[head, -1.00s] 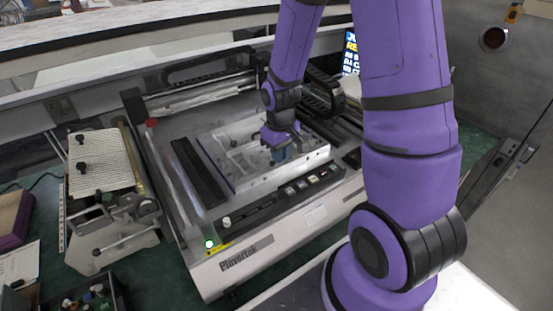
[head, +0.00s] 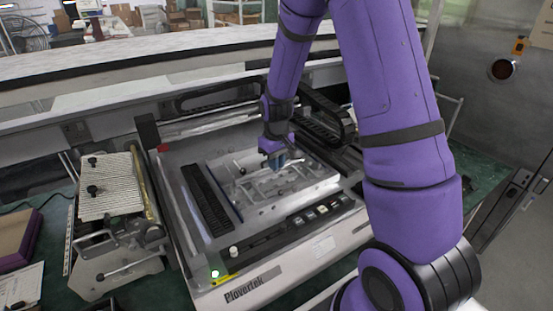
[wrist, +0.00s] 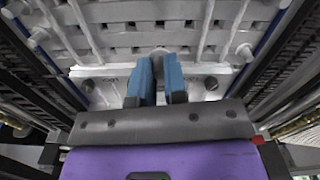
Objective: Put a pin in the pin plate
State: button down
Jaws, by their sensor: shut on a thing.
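The pin plate (head: 262,207) is a silver plate with slots and raised bars, lying flat in the machine bed. In the wrist view the plate (wrist: 115,42) fills the upper part, with light rods across it and round knobs at its sides. My gripper (head: 276,161) is over the back part of the plate, pointing down. In the wrist view my gripper (wrist: 160,72) has its blue fingers close together. A small grey rounded end, likely the pin (wrist: 159,50), shows at the fingertips. The fingers hide most of it, and I cannot tell whether it touches the plate.
The plate sits inside a grey machine (head: 290,258) with raised rails and a row of buttons in front. A black cable chain (head: 325,118) stands behind right of my gripper. A ribbed fixture (head: 110,188) with black knobs stands left of the machine.

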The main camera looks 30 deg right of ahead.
jog(key=shift+f, duration=2.9)
jog(key=shift+f, duration=0.1)
jog(key=c, duration=1.1)
grip_release()
jog(key=c, duration=0.3)
jog(key=shift+c, duration=0.2)
jog(key=shift+r, duration=3.5)
